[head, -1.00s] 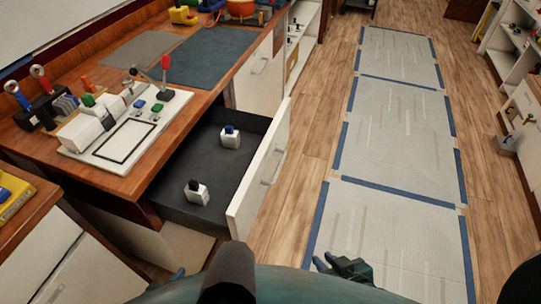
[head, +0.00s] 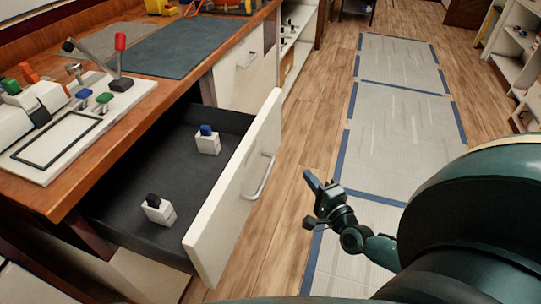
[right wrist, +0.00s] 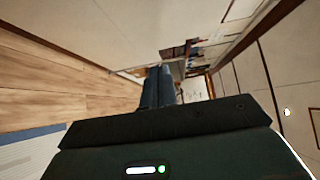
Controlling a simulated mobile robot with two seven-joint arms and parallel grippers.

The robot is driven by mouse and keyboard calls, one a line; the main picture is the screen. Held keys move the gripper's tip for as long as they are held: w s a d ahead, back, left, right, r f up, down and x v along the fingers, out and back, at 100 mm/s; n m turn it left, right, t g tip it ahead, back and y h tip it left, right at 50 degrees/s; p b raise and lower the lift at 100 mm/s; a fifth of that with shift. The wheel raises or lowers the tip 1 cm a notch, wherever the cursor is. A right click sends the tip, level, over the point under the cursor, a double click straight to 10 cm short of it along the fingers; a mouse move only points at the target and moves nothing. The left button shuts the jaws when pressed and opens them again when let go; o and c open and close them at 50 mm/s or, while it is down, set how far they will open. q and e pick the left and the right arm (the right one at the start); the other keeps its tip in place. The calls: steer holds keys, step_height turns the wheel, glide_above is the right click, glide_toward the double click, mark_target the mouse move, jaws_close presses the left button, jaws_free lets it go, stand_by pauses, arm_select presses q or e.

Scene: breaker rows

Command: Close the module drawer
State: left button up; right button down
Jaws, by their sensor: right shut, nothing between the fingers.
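The module drawer (head: 235,190) is pulled well out from under the wooden bench in the head view. Its front is white with a metal bar handle (head: 259,177), and its inside is dark grey. Two small white modules lie in it, one with a blue top (head: 208,141) and one with a black top (head: 158,209). My right gripper (head: 312,183) is shut and empty, to the right of the drawer front and apart from the handle. Its fingers (right wrist: 158,87) also show together in the right wrist view. My left gripper is not in view.
On the bench, a white panel (head: 62,145) carries coloured buttons and a red-tipped lever (head: 120,55). A dark mat (head: 180,45) lies behind it. Another white drawer front (head: 243,75) is shut further along. Wooden floor and pale taped mats (head: 395,125) lie open to the right.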

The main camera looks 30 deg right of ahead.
glide_toward(272, 146)
steer(key=w+d, duration=0.2)
steer(key=d, duration=0.2)
steer(key=w+a, duration=0.2)
steer(key=w, duration=0.1)
steer(key=shift+w+a+b, duration=0.15)
steer(key=shift+w+b, duration=0.05)
steer(key=shift+b, duration=0.1)
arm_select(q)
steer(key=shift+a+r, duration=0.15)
arm_select(e)
steer(key=shift+w+a, duration=0.35)
steer(key=shift+w, duration=0.05)
